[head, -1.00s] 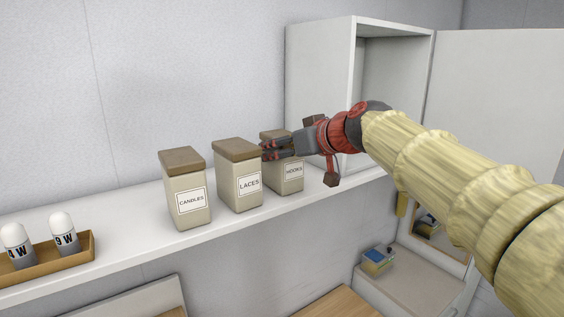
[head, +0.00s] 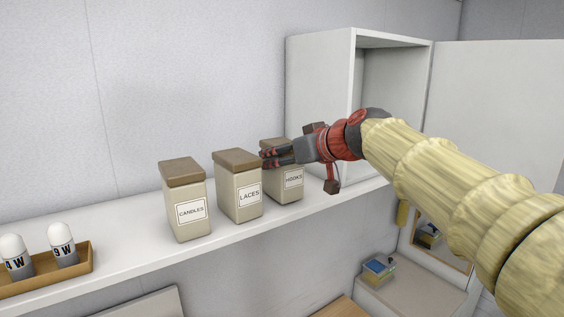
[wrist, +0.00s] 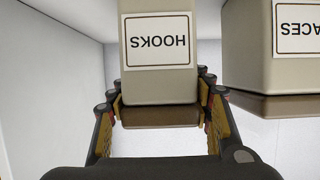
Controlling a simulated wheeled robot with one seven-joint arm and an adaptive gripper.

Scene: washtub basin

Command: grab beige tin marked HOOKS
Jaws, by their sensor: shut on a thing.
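The beige HOOKS tin (head: 287,186) with a brown lid stands upright on the white shelf, the rightmost of the three tins. My gripper (head: 275,158) is at its top, with its fingers across the upper part and lid. In the wrist view the HOOKS tin (wrist: 158,83) appears upside down, with its lid between the two fingers of my gripper (wrist: 160,105). The gripper is shut on the tin near the lid. In the head view the fingers hide part of its lid.
The LACES tin (head: 238,192) stands close on the left, near my fingers, and the CANDLES tin (head: 185,205) is further left. An open white cabinet (head: 320,80) rises behind on the right. A brown tray (head: 85,262) holds two white-topped items at the far left of the shelf (head: 130,248).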

